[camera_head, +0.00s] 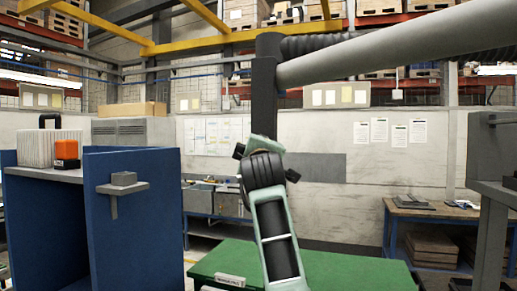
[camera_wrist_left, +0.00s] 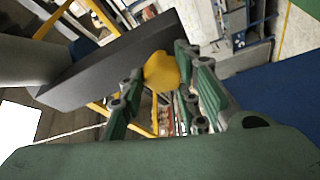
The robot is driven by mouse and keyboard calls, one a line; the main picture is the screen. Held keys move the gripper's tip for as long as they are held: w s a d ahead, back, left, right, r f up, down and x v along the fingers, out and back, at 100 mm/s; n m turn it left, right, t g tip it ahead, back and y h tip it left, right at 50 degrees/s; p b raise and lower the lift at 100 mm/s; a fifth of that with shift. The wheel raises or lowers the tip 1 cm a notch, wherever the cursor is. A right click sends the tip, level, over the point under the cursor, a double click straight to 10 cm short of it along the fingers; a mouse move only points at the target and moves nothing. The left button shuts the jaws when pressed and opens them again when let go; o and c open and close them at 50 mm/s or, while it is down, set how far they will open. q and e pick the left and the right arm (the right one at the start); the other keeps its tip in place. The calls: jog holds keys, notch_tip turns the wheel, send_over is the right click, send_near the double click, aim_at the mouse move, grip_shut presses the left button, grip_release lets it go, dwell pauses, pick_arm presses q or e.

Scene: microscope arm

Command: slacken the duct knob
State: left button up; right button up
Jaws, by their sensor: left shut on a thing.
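The duct knob (camera_wrist_left: 161,72) is yellow and rounded in the left wrist view, against the dark post (camera_wrist_left: 110,65) of the duct. My left gripper (camera_wrist_left: 158,74) has a green finger on each side of it and is shut on it. In the head view, my left arm rises from the bottom middle to the lower end of the dark post (camera_head: 264,90). The arm and gripper hide nearly all of the knob there. A thick grey duct tube (camera_head: 390,50) runs from the post to the upper right. My right gripper is not in view.
A green-topped table (camera_head: 345,270) is below the arm. A blue-walled bench (camera_head: 130,220) with an orange box (camera_head: 67,149) stands at left. A grey frame (camera_head: 488,200) stands at right, near a wooden workbench (camera_head: 425,211).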

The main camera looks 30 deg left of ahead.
pick_arm(q)
jog(key=shift+s+r, duration=0.15)
jog(key=shift+r, duration=0.4)
jog(key=o, duration=1)
jog(key=shift+d+f, duration=0.1)
jog(key=v, duration=0.7)
jog(key=shift+d+f, duration=0.15)
jog(key=shift+f, duration=0.05)
